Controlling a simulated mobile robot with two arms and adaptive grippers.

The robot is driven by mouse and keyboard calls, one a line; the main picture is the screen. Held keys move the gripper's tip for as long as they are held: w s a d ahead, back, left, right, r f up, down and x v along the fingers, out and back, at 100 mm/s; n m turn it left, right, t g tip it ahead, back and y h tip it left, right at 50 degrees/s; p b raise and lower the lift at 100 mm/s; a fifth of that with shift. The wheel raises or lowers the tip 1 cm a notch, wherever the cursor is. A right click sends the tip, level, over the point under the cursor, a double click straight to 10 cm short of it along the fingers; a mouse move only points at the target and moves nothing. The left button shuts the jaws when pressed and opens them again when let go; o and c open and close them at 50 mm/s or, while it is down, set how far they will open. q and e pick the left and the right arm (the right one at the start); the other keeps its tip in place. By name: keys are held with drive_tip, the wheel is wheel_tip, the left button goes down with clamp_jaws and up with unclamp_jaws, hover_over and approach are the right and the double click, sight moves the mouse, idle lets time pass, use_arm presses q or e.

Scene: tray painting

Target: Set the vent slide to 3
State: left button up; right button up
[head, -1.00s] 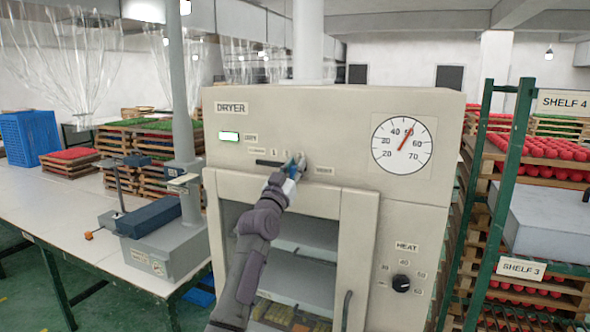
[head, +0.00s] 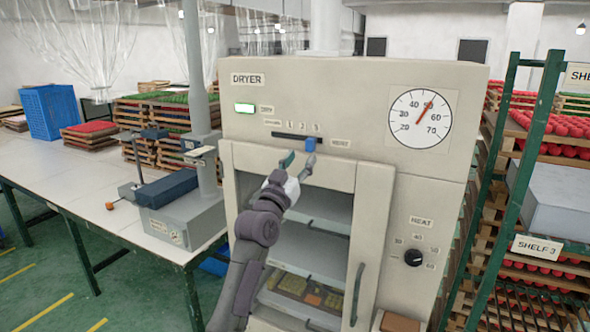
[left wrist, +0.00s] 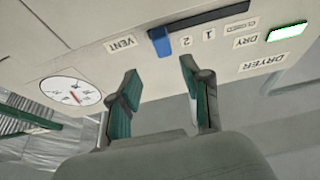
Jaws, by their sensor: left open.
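The dryer's vent slide is a blue knob (head: 310,145) on a dark horizontal slot (head: 285,136). In the head view the knob sits at the slot's right end, below the mark 3 (head: 316,127). In the left wrist view the knob (left wrist: 160,42), seen upside down, is at the slot's end by the VENT label (left wrist: 121,42), past the mark 2; the 3 is hidden there. My left gripper (head: 297,163) is open and empty, just below the knob and apart from it. Its two fingers also show in the left wrist view (left wrist: 159,70). My right gripper is not in view.
The dryer front (head: 360,110) has a round gauge (head: 420,117) and a HEAT dial (head: 413,258). Below the slide, its open compartment holds shelves. A worktable (head: 80,190) stands left and a green rack (head: 500,180) right.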

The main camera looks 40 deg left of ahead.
use_arm(q)
drive_tip(key=shift+v, duration=1.65)
drive_tip(key=shift+w, duration=0.1)
